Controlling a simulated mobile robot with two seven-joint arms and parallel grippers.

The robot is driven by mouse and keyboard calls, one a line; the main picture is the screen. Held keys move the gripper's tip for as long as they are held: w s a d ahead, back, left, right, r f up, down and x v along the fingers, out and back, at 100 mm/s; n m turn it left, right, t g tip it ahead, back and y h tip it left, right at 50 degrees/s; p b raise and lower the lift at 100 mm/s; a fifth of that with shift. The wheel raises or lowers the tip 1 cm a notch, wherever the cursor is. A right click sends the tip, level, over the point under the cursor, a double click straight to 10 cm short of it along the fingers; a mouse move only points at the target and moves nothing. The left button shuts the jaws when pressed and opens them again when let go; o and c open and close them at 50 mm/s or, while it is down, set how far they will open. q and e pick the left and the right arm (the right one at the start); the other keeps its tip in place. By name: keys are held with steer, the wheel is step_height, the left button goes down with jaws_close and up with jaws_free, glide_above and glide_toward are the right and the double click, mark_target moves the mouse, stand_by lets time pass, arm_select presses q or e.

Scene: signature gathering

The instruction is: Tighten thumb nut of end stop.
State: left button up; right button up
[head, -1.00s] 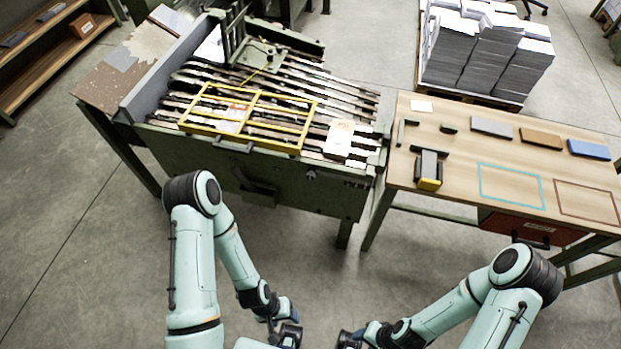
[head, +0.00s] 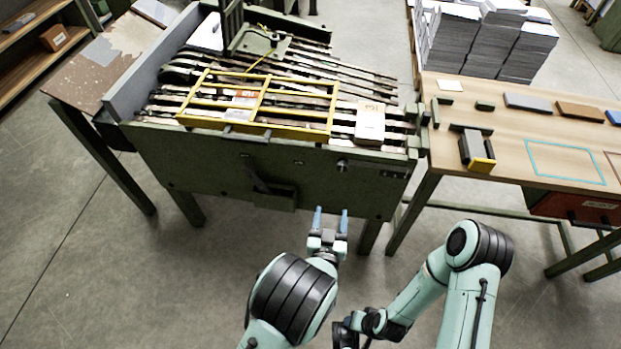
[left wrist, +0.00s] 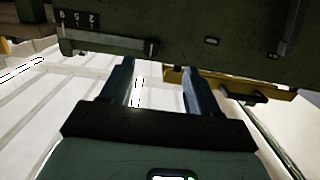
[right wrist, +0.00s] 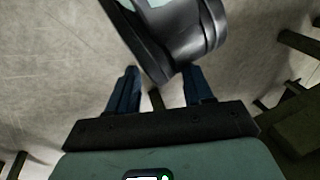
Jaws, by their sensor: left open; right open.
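The green machine (head: 225,160) stands ahead with a slatted bed on top. A small dark knob (head: 342,165) sticks out of its front panel, right of centre; it may be the thumb nut, but it is too small to tell. I cannot clearly make out the end stop. My left gripper (head: 331,216) is open and empty, below and in front of that knob, with both blue fingers pointing at the machine. In the left wrist view its fingers (left wrist: 157,75) are apart below a dark green panel. My right gripper (right wrist: 161,85) is open, low down, with a dark part of my arm before it.
A yellow frame (head: 262,90) and a white box (head: 369,124) lie on the slats. A dark handle (head: 262,183) juts from the front panel. A wooden table (head: 510,158) with blocks and outlined areas stands right. Stacked paper (head: 487,40) is behind it.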

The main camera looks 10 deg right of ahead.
mark_target(342, 168)
arm_select(q)
steer(key=shift+t, duration=0.5)
steer(key=b+x, duration=0.1)
steer(key=x, duration=0.3)
steer(key=d+r+b+x, duration=0.1)
steer(key=x, duration=0.3)
steer(key=r+x, duration=0.1)
steer(key=x, duration=0.3)
steer(key=shift+w+d+b, duration=0.25)
steer(key=shift+d+b, duration=0.05)
steer(key=shift+b, duration=0.1)
steer(key=shift+w+d+r, duration=0.1)
steer(key=shift+w, duration=0.35)
arm_select(e)
steer(key=shift+t, duration=0.4)
steer(key=w+f, duration=0.1)
steer(key=f, duration=0.1)
steer(key=w+d+f, duration=0.1)
steer(key=w+f, duration=0.1)
steer(key=shift+d, duration=0.15)
arm_select(q)
steer(key=c, duration=1)
